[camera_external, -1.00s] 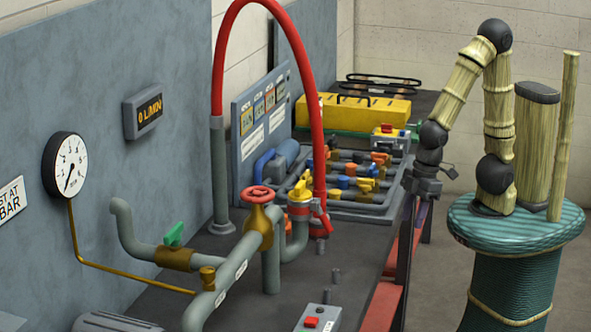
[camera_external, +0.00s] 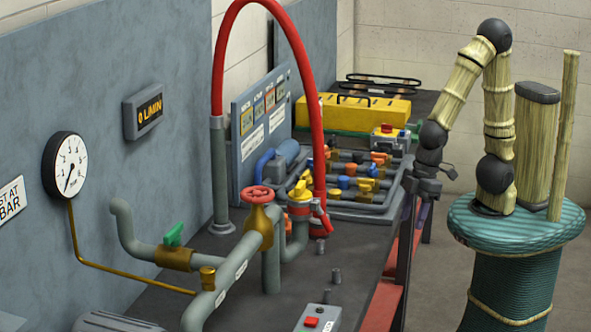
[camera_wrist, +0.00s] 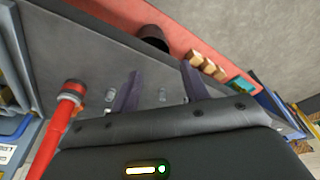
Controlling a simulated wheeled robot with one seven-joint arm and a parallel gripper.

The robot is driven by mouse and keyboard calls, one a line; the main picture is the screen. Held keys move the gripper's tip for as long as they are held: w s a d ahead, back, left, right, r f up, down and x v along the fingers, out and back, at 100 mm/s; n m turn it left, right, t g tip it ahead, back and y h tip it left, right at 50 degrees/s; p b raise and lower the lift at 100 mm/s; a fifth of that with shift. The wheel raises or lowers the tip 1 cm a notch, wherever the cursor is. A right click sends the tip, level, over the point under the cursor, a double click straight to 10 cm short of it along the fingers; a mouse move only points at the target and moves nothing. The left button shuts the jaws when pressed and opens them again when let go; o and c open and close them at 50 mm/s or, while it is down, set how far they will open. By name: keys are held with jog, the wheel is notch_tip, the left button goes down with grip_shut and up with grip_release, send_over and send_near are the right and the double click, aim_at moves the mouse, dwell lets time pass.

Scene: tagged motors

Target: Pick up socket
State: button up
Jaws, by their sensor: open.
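I cannot tell which one is the socket. My gripper (camera_external: 416,212) is open and empty, pointing down by the right bench edge. In the wrist view my gripper (camera_wrist: 162,78) shows two dark purple fingers spread apart, touching nothing visible.
A red hose (camera_external: 318,140) arches over the bench; its lower end with a grey collar (camera_wrist: 72,92) is left of my fingers. Pipes with a red handwheel (camera_external: 257,192) stand left. A control box (camera_external: 312,322) sits in front. A red lower shelf (camera_wrist: 100,12) holds wooden blocks (camera_wrist: 207,65).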

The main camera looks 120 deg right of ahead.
jog(key=w+f+n+h+p, duration=0.3)
jog(key=w+f+n+p, duration=0.1)
jog(key=f+n+p, duration=0.65)
jog(key=d+r+n+t+h+p, duration=0.1)
jog(key=d+n+t+p, duration=0.1)
jog(key=n, duration=0.3)
jog(key=d+r+n+t+h+p, duration=0.2)
jog(key=d+n+t+p, duration=0.1)
jog(key=d+n+p, duration=0.1)
jog(key=s+d+r+n+t+h+p, duration=0.1)
jog(key=d+n+t+p, duration=0.2)
jog(key=n, duration=0.3)
jog(key=shift+s+r+n+h+p, duration=0.1)
jog(key=shift+r+n+h+p, duration=0.15)
jog(key=shift+n+h+p, duration=0.1)
jog(key=shift+d+r+n+t, duration=0.1)
jog(key=shift+r+n+t, duration=0.25)
jog(key=shift+n, duration=0.45)
jog(key=shift+f, duration=0.15)
